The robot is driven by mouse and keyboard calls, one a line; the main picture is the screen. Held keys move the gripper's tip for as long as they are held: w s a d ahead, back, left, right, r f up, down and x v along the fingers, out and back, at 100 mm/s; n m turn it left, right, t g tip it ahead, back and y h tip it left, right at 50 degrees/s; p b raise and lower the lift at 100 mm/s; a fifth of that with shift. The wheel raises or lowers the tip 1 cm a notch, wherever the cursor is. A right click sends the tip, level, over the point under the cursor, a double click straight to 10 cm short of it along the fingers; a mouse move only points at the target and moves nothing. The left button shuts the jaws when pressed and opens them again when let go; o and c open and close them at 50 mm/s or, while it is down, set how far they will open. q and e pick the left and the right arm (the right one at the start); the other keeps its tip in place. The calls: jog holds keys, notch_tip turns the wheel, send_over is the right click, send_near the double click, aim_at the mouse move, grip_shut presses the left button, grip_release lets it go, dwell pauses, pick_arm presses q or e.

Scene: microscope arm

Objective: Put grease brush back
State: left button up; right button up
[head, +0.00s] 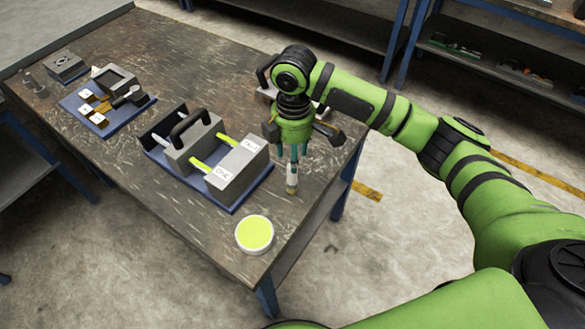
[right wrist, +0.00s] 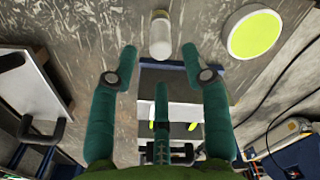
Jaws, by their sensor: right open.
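A short white cylinder with a tan end, which looks like the grease brush (head: 292,176), is at the table's near right edge, below my right gripper (head: 293,152). In the right wrist view the white piece (right wrist: 160,36) lies just beyond the gap between the open fingertips (right wrist: 160,65), apparently not gripped. I cannot tell whether it stands on the table. A round white pot with yellow-green contents (head: 254,234) sits at the near corner; it also shows in the right wrist view (right wrist: 255,33). My left gripper is not in view.
A blue tray (head: 229,207) holds grey blocks with labels, yellow-green strips and a black handle (head: 190,125). Another blue tray (head: 108,129) with small parts is farther left. A grey box (head: 65,65) is at the far left.

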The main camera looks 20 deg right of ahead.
jog(key=shift+r, duration=1.3)
